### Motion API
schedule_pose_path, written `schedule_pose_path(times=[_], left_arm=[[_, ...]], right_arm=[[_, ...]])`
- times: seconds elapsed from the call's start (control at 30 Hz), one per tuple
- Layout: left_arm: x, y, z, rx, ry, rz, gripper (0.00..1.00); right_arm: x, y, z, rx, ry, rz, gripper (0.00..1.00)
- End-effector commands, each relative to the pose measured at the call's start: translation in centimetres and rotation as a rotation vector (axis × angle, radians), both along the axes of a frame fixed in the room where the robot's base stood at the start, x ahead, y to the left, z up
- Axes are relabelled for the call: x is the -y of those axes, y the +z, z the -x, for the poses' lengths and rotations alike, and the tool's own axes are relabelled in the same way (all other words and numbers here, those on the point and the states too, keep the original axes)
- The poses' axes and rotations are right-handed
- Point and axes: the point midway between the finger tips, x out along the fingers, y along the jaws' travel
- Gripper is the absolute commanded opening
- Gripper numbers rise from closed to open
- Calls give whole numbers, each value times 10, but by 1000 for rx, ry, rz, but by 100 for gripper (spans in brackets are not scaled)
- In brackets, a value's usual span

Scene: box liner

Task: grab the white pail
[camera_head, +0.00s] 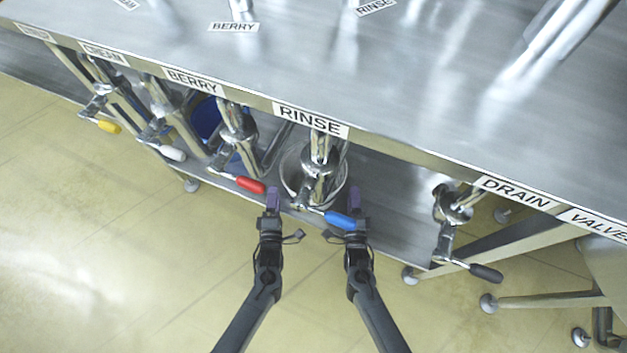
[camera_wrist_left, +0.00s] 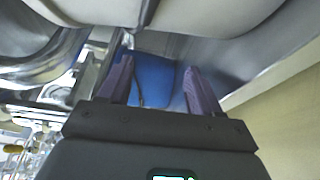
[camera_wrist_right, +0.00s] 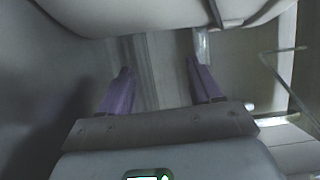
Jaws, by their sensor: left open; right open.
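The white pail (camera_head: 295,172) stands on the lower metal shelf under the RINSE label, partly hidden behind the rinse valve and its blue handle. My left gripper (camera_head: 273,197) is open and empty at the pail's near left side, close to the red handle. My right gripper (camera_head: 354,200) is open and empty at the pail's near right side, beside the blue handle. The pail's pale curved wall fills the top of the left wrist view (camera_wrist_left: 90,12) and of the right wrist view (camera_wrist_right: 120,15), beyond both pairs of fingers. Contact cannot be told.
A blue pail (camera_head: 206,118) stands to the left under BERRY and shows in the left wrist view (camera_wrist_left: 152,78). Valves with red (camera_head: 251,185), blue (camera_head: 337,219), white (camera_head: 172,153) and black (camera_head: 486,273) handles hang in front. The shelf (camera_head: 390,200) right of the pail is clear.

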Motion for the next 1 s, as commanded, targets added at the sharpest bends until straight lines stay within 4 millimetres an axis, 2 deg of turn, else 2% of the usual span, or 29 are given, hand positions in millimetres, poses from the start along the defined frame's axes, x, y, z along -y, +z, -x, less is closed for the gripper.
schedule_pose_path(times=[0.03,0.2,0.4,0.6,1.0], left_arm=[[1,1,-12,3,-1,-1,64],[1,1,-39,1,-1,-1,64],[1,1,-60,0,0,-1,64],[13,0,-57,1,0,1,64],[15,0,-57,1,0,0,64]], right_arm=[[-1,1,-12,3,1,1,64],[0,1,-39,2,0,1,64],[-1,0,-59,0,1,0,64],[-14,0,-57,0,1,0,64],[-15,0,-57,1,0,0,64]])
